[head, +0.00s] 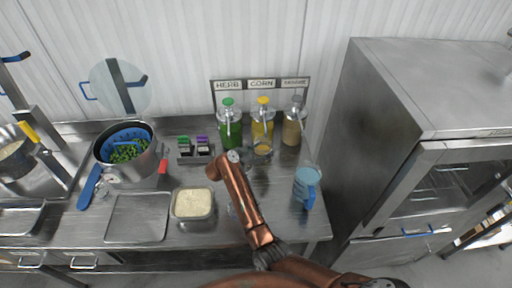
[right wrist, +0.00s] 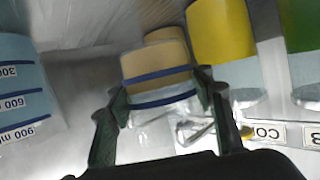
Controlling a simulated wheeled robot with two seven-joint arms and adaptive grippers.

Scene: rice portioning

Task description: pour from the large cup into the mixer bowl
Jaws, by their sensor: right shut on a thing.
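My right gripper (right wrist: 160,100) is shut on a clear cup (right wrist: 155,78) with blue bands and tan-looking contents, which I take to be the large cup. In the head view the cup (head: 262,149) is in front of the corn bottle, above the counter. The gripper itself (head: 248,158) is small there and partly hidden by its own arm. A steel bowl (head: 12,150) with pale contents, likely the mixer bowl, is cut off at the left edge, far from the cup. My left gripper is not in view.
Herb (head: 230,130), corn (head: 263,115) and sesame (head: 293,128) bottles stand at the back. A blue measuring jug (head: 307,186) is at right. A rice container (head: 193,204), a bare tray (head: 138,217) and a pot (head: 150,165) with a blue strainer of greens lie leftward.

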